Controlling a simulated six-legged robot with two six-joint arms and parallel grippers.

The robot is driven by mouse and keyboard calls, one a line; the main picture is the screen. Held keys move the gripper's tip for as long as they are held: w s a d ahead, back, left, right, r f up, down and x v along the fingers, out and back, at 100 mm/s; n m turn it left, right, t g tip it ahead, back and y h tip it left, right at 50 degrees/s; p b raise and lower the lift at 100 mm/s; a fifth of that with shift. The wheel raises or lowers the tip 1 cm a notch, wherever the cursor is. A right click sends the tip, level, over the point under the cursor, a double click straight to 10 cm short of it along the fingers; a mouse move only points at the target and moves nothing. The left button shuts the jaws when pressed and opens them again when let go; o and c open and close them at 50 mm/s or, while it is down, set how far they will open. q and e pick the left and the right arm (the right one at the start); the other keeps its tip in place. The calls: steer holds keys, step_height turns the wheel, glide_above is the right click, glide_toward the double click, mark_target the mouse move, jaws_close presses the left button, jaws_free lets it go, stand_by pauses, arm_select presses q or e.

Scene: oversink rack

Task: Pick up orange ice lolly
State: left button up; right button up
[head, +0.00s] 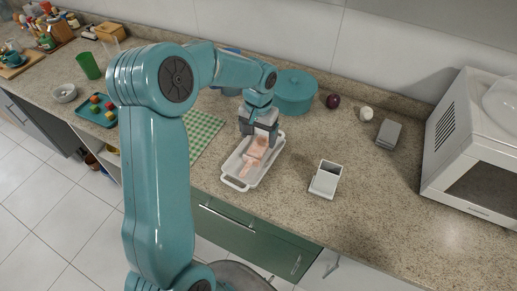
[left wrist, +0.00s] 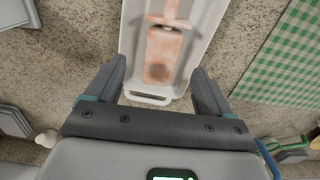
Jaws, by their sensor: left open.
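A white tray (head: 240,183) with handles stands on the counter and holds pinkish-orange pieces. In the left wrist view an orange, slightly blurred lolly (left wrist: 163,50) lies in the white tray (left wrist: 133,40). A paler pinkish piece lies just beyond it, cut off by the top edge. My left gripper (head: 260,135) is over the back end of the tray, pointing down. In the left wrist view its two fingers (left wrist: 158,84) are apart with nothing held between them. The lolly lies beyond the fingertips. My right gripper is not in view.
A green checked cloth (head: 203,133) lies left of the tray. A teal pot (head: 294,92) stands behind it. A small white and grey container (head: 327,178) stands to the right. A microwave (head: 475,150) is at the far right. The front right counter is clear.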

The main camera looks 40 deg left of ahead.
mark_target(257, 148)
arm_select(q)
steer(key=shift+f, duration=0.35)
steer(key=f, duration=0.2)
steer(key=f+p, duration=0.1)
steer(key=f, duration=0.1)
steer(key=shift+s+a, duration=0.15)
steer(key=shift+a, duration=0.05)
steer(key=shift+f, duration=0.35)
steer(key=shift+c, duration=0.7)
steer(key=c, duration=1)
steer(key=shift+d, duration=0.1)
steer(key=shift+c, duration=0.2)
steer(key=shift+r, duration=0.15)
